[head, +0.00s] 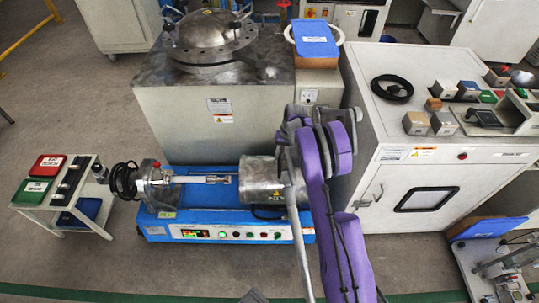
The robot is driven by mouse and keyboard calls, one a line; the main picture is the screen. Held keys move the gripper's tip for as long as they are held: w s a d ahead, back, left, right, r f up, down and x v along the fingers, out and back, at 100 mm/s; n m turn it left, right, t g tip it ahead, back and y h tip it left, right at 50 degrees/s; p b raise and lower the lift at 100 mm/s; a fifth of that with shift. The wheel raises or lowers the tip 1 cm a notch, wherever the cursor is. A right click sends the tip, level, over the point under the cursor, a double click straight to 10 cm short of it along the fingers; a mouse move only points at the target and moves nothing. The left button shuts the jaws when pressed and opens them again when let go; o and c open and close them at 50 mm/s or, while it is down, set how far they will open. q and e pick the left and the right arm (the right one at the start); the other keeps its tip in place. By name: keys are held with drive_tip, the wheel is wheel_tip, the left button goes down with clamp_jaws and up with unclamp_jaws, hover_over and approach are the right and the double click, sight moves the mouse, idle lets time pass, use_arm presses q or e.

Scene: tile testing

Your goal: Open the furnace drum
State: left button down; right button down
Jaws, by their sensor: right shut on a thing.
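The furnace drum (258,180) is a silver-grey cylinder lying on its side on the right half of a blue bench machine (185,223). It looks closed, though my arm hides its right end. A thin metal rod with a clamp (205,179) runs from the left stand to the drum's left side. My right gripper (291,160) is at the drum's right side and shut on part of it. The exact part is hidden by my purple arm and wrist. My left gripper cannot be made out in the head view.
A large grey cabinet with a domed metal lid (210,37) stands behind the machine. A white cabinet (425,185) with blocks and a black cable coil on top stands close on the right. A small trolley with trays (65,195) is on the left.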

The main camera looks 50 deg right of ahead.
drive_tip(key=shift+s+d, duration=0.2)
drive_tip(key=c, duration=0.8)
unclamp_jaws()
wheel_tip(320, 180, up, 11)
drive_tip(key=s+d+p, duration=0.1)
drive_tip(key=p, duration=0.1)
drive_tip(key=shift+s+d+f+p, duration=0.15)
drive_tip(key=shift+s+f+p, duration=0.05)
drive_tip(key=shift+s+p, duration=0.1)
